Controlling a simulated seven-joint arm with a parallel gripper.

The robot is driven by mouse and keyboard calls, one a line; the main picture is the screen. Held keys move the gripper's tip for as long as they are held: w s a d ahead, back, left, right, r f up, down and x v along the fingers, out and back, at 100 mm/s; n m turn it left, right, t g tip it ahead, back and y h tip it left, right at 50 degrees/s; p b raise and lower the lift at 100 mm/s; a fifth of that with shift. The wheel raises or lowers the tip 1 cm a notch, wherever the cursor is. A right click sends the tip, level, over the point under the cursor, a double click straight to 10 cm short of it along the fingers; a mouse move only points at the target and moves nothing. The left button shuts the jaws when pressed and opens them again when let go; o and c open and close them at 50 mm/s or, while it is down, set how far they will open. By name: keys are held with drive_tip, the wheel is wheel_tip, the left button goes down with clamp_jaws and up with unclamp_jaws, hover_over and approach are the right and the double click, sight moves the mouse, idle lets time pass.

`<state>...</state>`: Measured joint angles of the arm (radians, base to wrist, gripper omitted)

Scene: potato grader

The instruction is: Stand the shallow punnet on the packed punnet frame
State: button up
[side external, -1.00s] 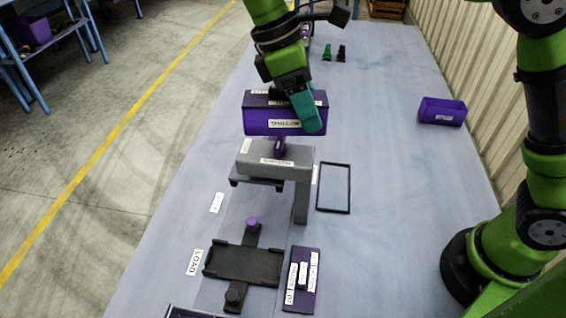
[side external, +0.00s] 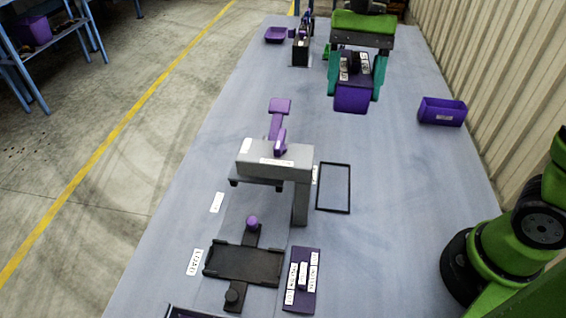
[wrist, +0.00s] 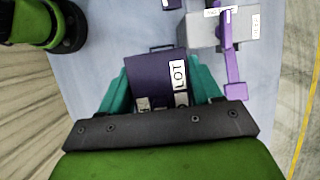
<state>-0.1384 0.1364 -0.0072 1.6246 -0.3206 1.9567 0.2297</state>
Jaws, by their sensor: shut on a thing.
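My gripper (side external: 355,92) is at the far right of the bench in the side view, its teal fingers shut on the sides of a purple punnet (side external: 351,101). The punnet is raised above the bench and seen end-on, with white labels on its darker part. In the wrist view my gripper (wrist: 158,85) holds the punnet (wrist: 155,64), and a label reads LOT. The thin black rectangular frame (side external: 348,203) lies flat on the bench, right of the grey press, apart from the punnet. The frame's far edge seems to show past the punnet in the wrist view (wrist: 162,46).
A grey press (side external: 262,163) with a purple lever stands mid-bench, left of the frame. A black load fixture (side external: 242,264) and a labelled purple block (side external: 311,290) are in front. A purple bin (side external: 442,118) stands right; a purple tray (side external: 276,36) lies far back.

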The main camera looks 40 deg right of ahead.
wheel_tip(320, 180, down, 22)
drive_tip(key=shift+f, duration=0.25)
idle(0.6)
drive_tip(key=shift+f, duration=1.65)
idle(1.2)
idle(0.4)
drive_tip(key=o, duration=1.1)
drive_tip(key=shift+r, duration=4.55)
drive_tip(key=s+d+r+n+t, duration=0.1)
drive_tip(key=s+d+r+t, duration=0.1)
drive_tip(key=s+r+t, duration=0.1)
drive_tip(key=s+d+r+n+t, duration=0.2)
drive_tip(key=s+d+r+t, duration=0.1)
drive_tip(key=r, duration=0.3)
drive_tip(key=s+d+r+n+t+h, duration=0.1)
drive_tip(key=s+d+r+t, duration=0.1)
drive_tip(key=s+r+t, duration=0.1)
drive_tip(key=shift+d+r+n+t, duration=0.2)
drive_tip(key=shift+r+n+t, duration=0.3)
drive_tip(key=shift+r, duration=0.45)
